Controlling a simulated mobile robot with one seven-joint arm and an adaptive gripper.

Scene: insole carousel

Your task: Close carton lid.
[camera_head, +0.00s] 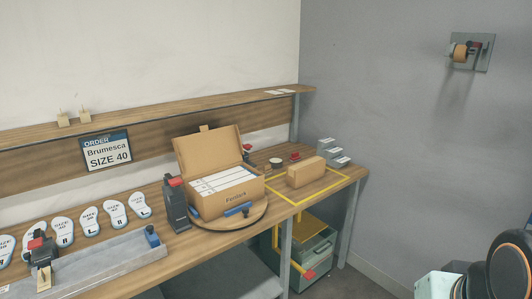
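The cardboard carton (236,203) stands on a round wooden turntable (213,223) on the workbench. Its lid (207,152) is open, raised at the back and leaning slightly backward, with a small tab on its top edge. White flat pieces (222,179) stand in rows inside the carton. My gripper is not in view; only dark rounded parts of my arm show at the lower right, well away from the carton.
A black post with a red top (175,203) stands close left of the carton. A closed brown box (306,172) sits inside a yellow outline to the right. A shelf (150,112) runs behind. Insoles (90,221) and a grey tray (95,272) lie left. Open floor lies in front.

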